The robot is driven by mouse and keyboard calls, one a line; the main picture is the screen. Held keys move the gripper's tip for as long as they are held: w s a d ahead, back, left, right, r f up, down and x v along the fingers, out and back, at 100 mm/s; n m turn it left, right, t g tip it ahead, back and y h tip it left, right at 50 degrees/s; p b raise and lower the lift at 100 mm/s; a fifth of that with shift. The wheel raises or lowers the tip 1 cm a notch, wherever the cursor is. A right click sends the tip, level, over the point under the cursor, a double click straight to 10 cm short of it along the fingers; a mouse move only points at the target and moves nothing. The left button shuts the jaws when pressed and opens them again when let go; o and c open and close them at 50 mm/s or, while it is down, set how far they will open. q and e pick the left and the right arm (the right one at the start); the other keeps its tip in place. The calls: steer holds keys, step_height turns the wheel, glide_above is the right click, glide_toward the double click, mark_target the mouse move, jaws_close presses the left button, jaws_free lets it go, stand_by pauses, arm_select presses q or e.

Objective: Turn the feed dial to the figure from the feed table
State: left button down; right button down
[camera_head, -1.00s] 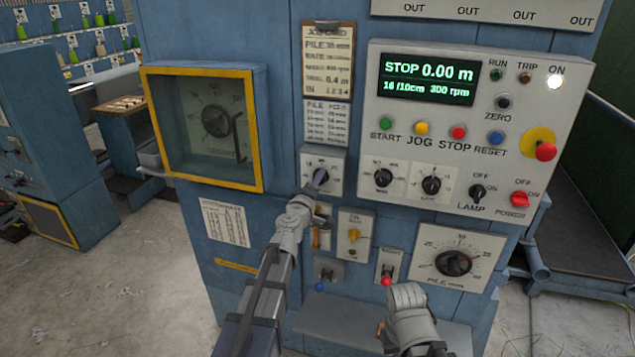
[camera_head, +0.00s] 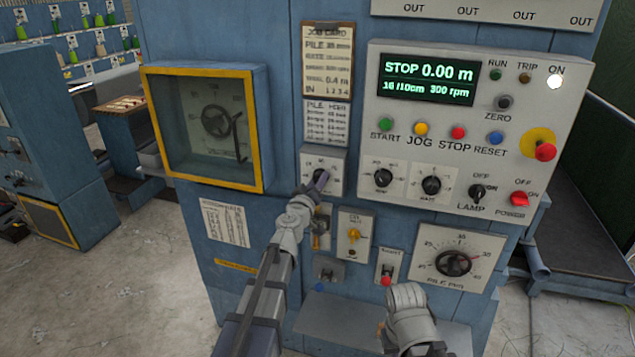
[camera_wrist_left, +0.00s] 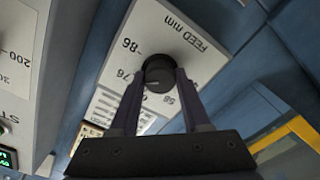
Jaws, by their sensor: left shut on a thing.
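The feed dial is a small black knob (camera_head: 319,175) on a light plate (camera_head: 338,188) below the job card. In the left wrist view the black knob (camera_wrist_left: 159,72) sits on a plate marked FEED mm (camera_wrist_left: 150,30), seen upside down, with figures such as 86 and 76 around it. My left gripper (camera_head: 318,182) reaches up to it, and its two dark fingers (camera_wrist_left: 160,85) are shut on the knob's sides. The feed table looks like the small printed card (camera_head: 326,122) under the job card (camera_head: 327,60); its figures are too small to read. My right gripper (camera_head: 405,295) is at lower right, its fingertips unclear.
The control box (camera_head: 480,125) with its display, buttons and knobs is to the right. A yellow-framed dial case (camera_head: 256,130) juts out at left.

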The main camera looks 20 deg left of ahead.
arm_select(q)
steer(key=shift+s, duration=0.1)
steer(key=shift+c, duration=1.8)
jaws_free()
steer(key=s, duration=0.7)
steer(key=shift+s, duration=0.35)
